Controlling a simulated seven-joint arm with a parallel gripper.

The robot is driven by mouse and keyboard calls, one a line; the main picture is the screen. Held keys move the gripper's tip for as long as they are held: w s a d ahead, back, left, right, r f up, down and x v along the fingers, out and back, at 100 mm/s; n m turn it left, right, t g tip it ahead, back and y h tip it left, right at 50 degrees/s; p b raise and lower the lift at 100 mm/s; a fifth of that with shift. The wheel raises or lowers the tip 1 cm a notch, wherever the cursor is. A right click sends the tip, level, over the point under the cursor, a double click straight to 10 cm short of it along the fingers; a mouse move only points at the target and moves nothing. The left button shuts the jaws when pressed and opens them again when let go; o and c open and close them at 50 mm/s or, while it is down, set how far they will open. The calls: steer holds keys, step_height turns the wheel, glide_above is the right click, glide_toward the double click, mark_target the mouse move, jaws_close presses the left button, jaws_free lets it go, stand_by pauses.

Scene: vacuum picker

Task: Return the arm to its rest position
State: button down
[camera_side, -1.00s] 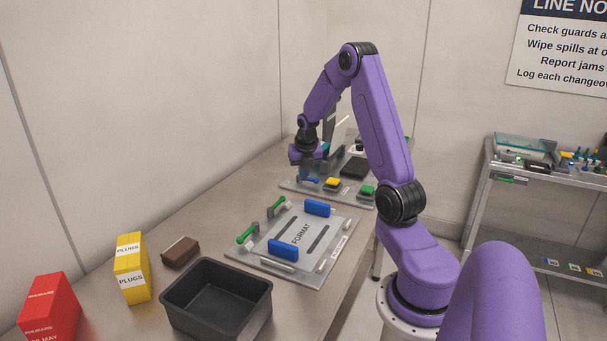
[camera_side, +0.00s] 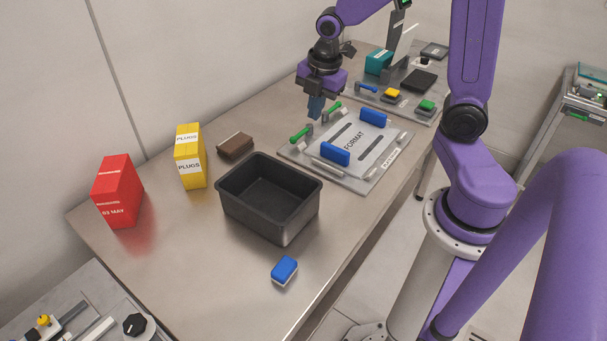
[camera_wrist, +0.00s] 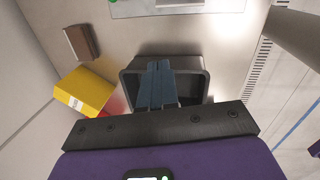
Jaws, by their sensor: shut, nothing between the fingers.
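My purple gripper (camera_side: 316,107) hangs in the air with its fingers pointing down, near the far left corner of the format plate (camera_side: 376,181). Its blue-grey fingers are together and hold nothing. In the wrist view the closed fingers (camera_wrist: 158,84) cover part of the black bin (camera_wrist: 194,62), which lies well below them. My arm is bent, with its elbow above the top of the side view.
A black bin (camera_side: 240,203), brown block (camera_side: 235,146), yellow box (camera_side: 190,160), red box (camera_side: 119,191) and blue-white block (camera_side: 285,268) stand on the table. The format plate carries blue blocks and green-handled clamps. A button panel (camera_side: 408,107) is behind.

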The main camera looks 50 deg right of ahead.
steer(key=s+a+r+m+g, duration=0.1)
steer(key=s+a+m, duration=0.2)
steer(key=s, duration=0.7)
steer(key=s+a+r+m, duration=0.1)
steer(key=s+a+m, duration=0.2)
steer(key=s+a, duration=0.4)
steer(key=s, duration=0.4)
steer(key=shift+s+m+g+y, duration=0.3)
steer(key=shift+g, duration=0.1)
